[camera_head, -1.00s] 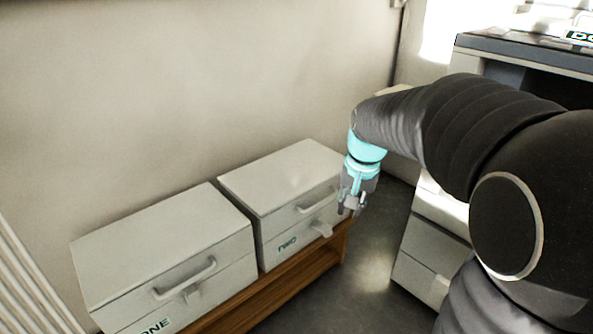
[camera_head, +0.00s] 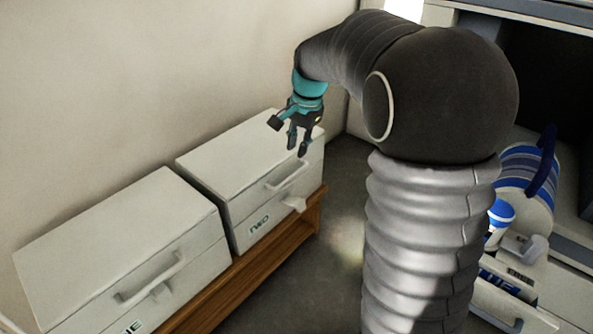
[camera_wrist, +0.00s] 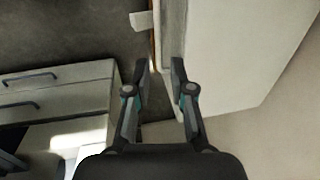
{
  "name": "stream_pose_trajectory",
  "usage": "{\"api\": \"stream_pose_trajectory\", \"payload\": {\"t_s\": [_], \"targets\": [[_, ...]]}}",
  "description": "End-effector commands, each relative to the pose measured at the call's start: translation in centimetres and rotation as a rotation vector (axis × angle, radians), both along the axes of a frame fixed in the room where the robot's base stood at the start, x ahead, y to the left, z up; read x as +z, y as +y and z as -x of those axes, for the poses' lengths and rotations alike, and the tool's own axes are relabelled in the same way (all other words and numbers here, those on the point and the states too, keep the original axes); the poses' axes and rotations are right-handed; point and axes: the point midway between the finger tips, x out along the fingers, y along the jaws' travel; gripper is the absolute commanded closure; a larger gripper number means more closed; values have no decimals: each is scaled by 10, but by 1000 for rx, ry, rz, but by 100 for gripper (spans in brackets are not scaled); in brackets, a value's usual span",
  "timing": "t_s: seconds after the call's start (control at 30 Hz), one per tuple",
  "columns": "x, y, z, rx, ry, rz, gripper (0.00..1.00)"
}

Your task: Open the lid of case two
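Case two (camera_head: 215,163) is a white box marked TWO with its lid shut. It sits on a wooden bench and has a handle (camera_head: 287,177) on the lid's front and a small latch tab (camera_head: 294,203) below. My gripper (camera_head: 298,147) points down by the lid's right front part, above the handle. In the wrist view my gripper (camera_wrist: 160,68) has its fingers apart with nothing between them. The case (camera_wrist: 235,50) fills the right of that view, and a pale tab (camera_wrist: 141,20) sticks out at the top.
Case one (camera_head: 115,240), also shut, stands to the left on the same wooden bench (camera_head: 260,252). Grey floor (camera_head: 335,255) is open in front. At the right are drawers (camera_head: 520,275) with a blue-striped item (camera_head: 525,180) above them.

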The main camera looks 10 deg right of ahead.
Motion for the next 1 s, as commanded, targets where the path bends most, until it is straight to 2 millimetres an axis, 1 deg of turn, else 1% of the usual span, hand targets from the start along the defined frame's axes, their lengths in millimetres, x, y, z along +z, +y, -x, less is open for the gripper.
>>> {"api": "stream_pose_trajectory", "payload": {"t_s": [0.03, 0.3, 0.5, 0.7, 0.97, 1.0], "targets": [[-13, 1, -1, 0, 3, 0, 77], [-61, 5, -8, -1, 2, 0, 77], [-85, 7, -12, -2, 1, 0, 77], [-93, 8, -14, -2, 0, 0, 77], [-94, 8, -14, -2, 0, 0, 77], [-94, 8, -14, -2, 0, 0, 87]]}}
